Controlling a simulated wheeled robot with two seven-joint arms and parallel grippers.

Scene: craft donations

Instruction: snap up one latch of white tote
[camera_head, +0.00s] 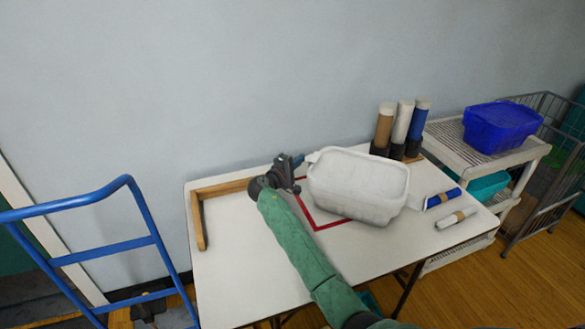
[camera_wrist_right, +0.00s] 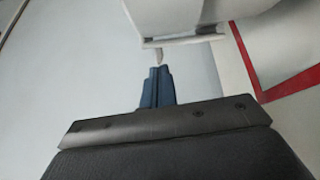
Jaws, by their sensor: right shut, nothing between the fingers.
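The white tote (camera_head: 358,184) stands lidded on the white table, over a red tape outline. It also shows at the top of the right wrist view (camera_wrist_right: 195,18). A white latch (camera_head: 313,157) sticks out at the tote's left end; in the right wrist view a latch edge (camera_wrist_right: 182,40) shows just ahead of the fingers. My right gripper (camera_head: 297,160) is at that left end, close to the latch. Its blue fingers (camera_wrist_right: 158,82) are shut with nothing between them. I cannot tell whether they touch the latch. The tote's far end is partly hidden. My left gripper is out of view.
A wooden corner frame (camera_head: 222,189) lies at the table's left. Upright rolls (camera_head: 403,125) stand behind the tote, and wrapped rolls (camera_head: 455,218) lie at its right. A shelf cart with a blue tote (camera_head: 502,126) stands right; a blue hand truck (camera_head: 95,200) stands left. The table's front left is clear.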

